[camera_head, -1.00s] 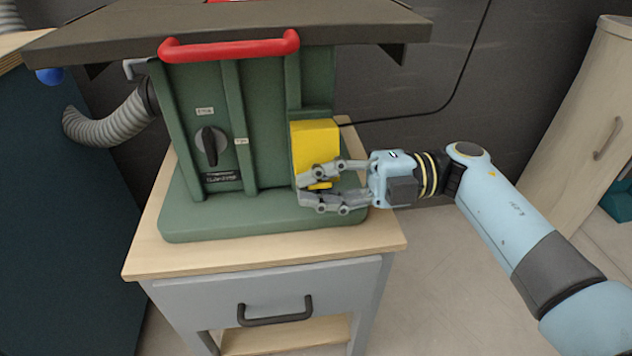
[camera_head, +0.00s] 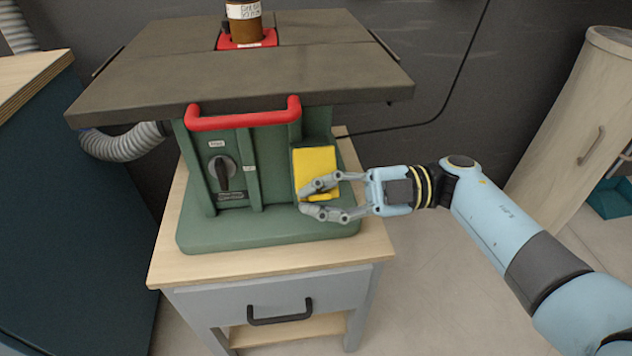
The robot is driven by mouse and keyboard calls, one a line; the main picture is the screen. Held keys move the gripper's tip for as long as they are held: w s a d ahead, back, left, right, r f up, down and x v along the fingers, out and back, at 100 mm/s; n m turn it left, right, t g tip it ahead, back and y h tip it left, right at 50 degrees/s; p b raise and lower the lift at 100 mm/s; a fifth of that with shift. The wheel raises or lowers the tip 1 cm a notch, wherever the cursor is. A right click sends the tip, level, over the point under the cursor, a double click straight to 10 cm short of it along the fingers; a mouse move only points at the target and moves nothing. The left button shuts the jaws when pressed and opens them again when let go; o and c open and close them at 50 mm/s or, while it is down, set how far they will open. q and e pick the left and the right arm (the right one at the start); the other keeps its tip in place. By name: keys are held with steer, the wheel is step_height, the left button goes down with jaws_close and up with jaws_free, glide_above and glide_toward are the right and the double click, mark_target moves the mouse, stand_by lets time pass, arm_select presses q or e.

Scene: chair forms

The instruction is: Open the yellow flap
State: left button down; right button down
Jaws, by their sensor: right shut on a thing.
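The yellow flap (camera_head: 314,163) is on the front right of a green machine (camera_head: 277,188). It looks closed, lying against the machine's face. My right gripper (camera_head: 306,201) comes in from the right at the flap's lower edge. Its fingers are shut on the small yellow tab at the bottom of the flap and partly hide it. My left gripper is not in view.
The machine has a dark flat top (camera_head: 150,75), a red handle (camera_head: 243,120) and a dial (camera_head: 222,172). It stands on a wooden-topped cabinet (camera_head: 260,265). A grey hose (camera_head: 122,143) is at the left. Floor is free at the right.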

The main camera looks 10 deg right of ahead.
mark_target(315, 153)
steer(key=r+m+p, duration=0.2)
steer(key=p, duration=0.1)
steer(key=r+m+p, duration=0.1)
steer(key=r, duration=0.1)
steer(key=shift+w+m, duration=0.25)
steer(key=shift+m, duration=0.05)
steer(key=r+m+p, duration=0.2)
steer(key=shift+w+m+p, duration=0.3)
steer(key=shift+w+p, duration=0.1)
steer(key=shift+w+r+p, duration=0.25)
steer(key=shift+r+p, duration=0.1)
steer(key=shift+w, duration=0.1)
steer(key=c, duration=1.4)
jaws_free()
steer(key=shift+f, duration=0.1)
steer(key=shift+c, duration=0.2)
